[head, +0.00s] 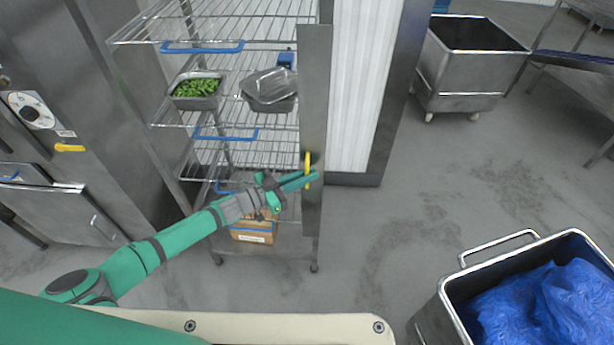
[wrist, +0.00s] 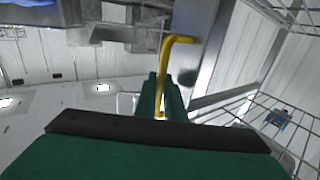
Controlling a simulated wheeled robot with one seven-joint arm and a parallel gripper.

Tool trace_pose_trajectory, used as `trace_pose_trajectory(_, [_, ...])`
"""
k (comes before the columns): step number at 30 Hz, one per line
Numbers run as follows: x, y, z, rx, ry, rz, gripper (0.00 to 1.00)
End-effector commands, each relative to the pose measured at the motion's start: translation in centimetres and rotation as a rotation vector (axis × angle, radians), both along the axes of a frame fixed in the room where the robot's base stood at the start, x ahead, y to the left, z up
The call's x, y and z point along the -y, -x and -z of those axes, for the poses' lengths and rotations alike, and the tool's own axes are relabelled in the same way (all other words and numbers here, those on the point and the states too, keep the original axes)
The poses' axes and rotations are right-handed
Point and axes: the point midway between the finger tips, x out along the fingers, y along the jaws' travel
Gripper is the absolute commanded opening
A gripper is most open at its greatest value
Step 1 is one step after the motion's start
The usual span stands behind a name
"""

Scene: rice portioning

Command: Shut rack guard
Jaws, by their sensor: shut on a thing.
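The rack (head: 220,146) is a wire shelf unit left of centre in the head view. Its guard (head: 313,110) is a tall, narrow grey metal panel at the rack's right side, seen nearly edge-on. A yellow handle (head: 308,170) is on the guard. My gripper (head: 312,178) is at the handle, its green fingers shut on it. In the wrist view the yellow handle (wrist: 174,60) runs down between the fingers of my gripper (wrist: 162,100). The exact contact is partly hidden by the fingers.
Metal pans, one with green vegetables (head: 197,90), stand on the rack. A cardboard box (head: 253,230) is on its bottom shelf. A bin with blue bags (head: 540,300) is at the lower right, and a steel cart (head: 467,75) at the upper right. Open floor lies between.

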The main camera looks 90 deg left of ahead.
Motion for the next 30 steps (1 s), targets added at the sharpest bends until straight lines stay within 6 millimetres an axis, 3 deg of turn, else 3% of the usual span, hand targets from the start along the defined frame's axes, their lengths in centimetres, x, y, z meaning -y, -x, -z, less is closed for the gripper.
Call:
trace_pose_trajectory(4, [-0.4,0.5,0.4,-0.011,0.004,-0.013,0.00])
trace_pose_trajectory(5, [-0.4,0.4,0.4,-0.011,0.004,-0.013,0.14])
trace_pose_trajectory(6, [-0.4,0.4,0.4,-0.011,0.004,-0.012,0.17])
trace_pose_trajectory(16, [0.1,0.4,0.2,-0.006,0.001,-0.003,0.17])
trace_pose_trajectory(30, [3.8,7.5,0.3,-0.009,0.004,-0.009,0.17])
